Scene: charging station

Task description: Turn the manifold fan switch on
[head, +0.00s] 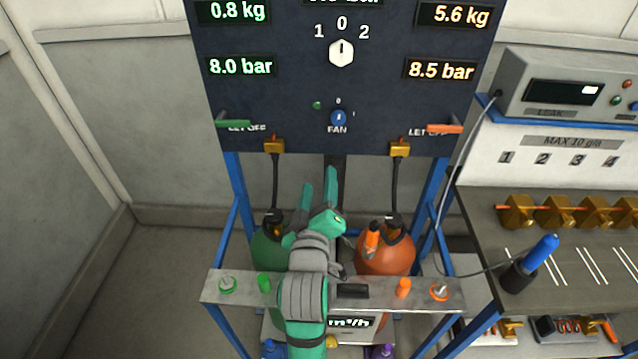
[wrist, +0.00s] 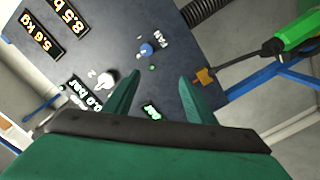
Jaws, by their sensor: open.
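The fan switch is a small blue knob (head: 338,117) low on the dark panel, above the word FAN. A 0 stands above it and a 1 to its right. Its light mark looks about upright, towards 0, but is small. The knob also shows in the wrist view (wrist: 146,49), past my fingertips. A small green lamp (head: 317,105) sits at its upper left. My gripper (head: 319,184) is open and empty, below the panel's lower edge in the head view. In the wrist view, its two green fingers (wrist: 159,78) stand apart, not touching the knob.
A white selector knob (head: 341,53) sits above the fan switch. Green (head: 233,123) and orange (head: 445,129) let-off handles flank it. Brass connectors with hoses (head: 274,147) hang below the panel. Green and orange (head: 385,254) cylinders stand underneath, behind a grey shelf (head: 465,293).

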